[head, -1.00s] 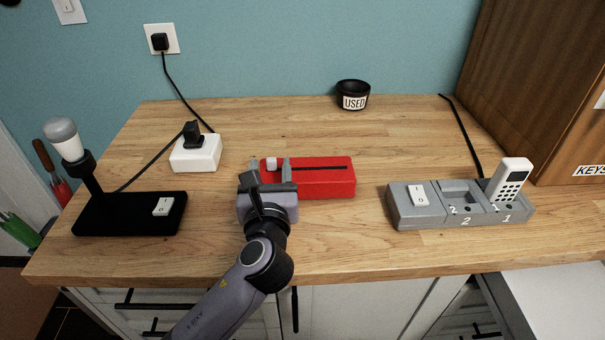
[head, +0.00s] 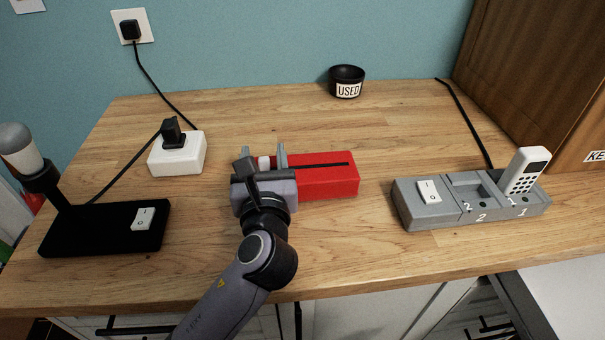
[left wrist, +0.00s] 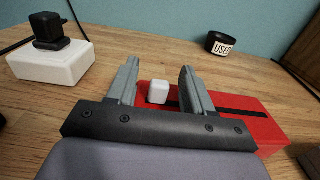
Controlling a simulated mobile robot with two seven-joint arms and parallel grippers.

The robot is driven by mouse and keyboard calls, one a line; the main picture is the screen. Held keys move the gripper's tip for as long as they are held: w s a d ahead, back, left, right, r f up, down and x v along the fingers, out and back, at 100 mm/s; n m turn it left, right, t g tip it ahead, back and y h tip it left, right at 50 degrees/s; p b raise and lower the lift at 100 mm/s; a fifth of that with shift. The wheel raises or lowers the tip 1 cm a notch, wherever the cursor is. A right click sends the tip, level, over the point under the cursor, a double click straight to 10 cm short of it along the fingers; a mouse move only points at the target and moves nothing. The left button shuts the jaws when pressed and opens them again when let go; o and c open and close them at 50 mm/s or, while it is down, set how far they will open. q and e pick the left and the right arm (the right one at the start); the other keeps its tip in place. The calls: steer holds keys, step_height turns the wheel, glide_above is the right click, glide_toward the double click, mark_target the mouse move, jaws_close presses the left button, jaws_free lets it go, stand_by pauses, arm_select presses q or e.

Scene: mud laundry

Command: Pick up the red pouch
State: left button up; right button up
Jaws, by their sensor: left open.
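The red pouch (head: 328,177) is a box-like red block with a black slit along its top and a small white tab (head: 264,163) at its left end. It lies on the wooden counter. In the left wrist view the pouch (left wrist: 240,128) extends to the right beneath my fingers, and the white tab (left wrist: 158,91) shows between them. My left gripper (head: 264,156) is open at the pouch's left end, with its fingers on either side of the tab. I cannot tell whether they touch it. My gripper hides the pouch's near left part. My right gripper is not in view.
A white power block (head: 177,155) and a black lamp base (head: 105,229) stand at left. A grey charging dock (head: 470,200) with a white handset (head: 525,172) is at right. A black cup (head: 346,82) labelled USED stands at the back. The counter's (head: 270,110) back middle is clear.

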arm_select(q)
jaws_close()
steer(key=shift+r, duration=0.1)
